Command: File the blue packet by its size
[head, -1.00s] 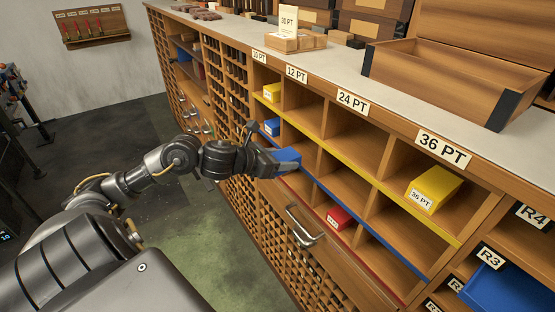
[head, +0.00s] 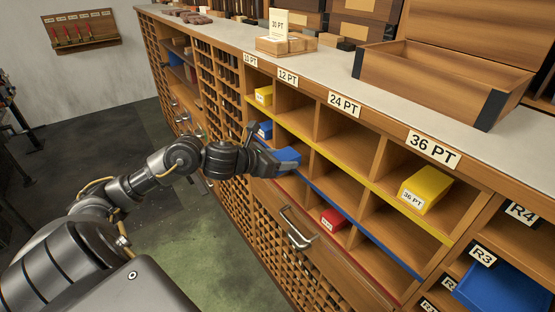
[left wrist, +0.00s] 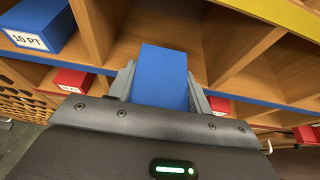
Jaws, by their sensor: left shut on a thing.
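My left gripper (head: 270,160) is shut on a blue packet (head: 288,157) at the front of the type cabinet. In the left wrist view the blue packet (left wrist: 163,75) stands out between the two fingers (left wrist: 160,92), pointing into the blue-edged row. It is in line with the compartment just right of the one holding another blue packet (left wrist: 38,25) marked 10 PT. That is the 12 PT column. How far the packet reaches inside is hard to tell. The label on the held packet is not visible. My right gripper is not in view.
Column labels read 12 PT (head: 288,77), 24 PT (head: 345,105) and 36 PT (head: 434,149). Yellow packets stand in the top row, one marked 36 PT (head: 425,189). A red packet (head: 333,219) lies in the red-edged row. Dividers flank the compartment.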

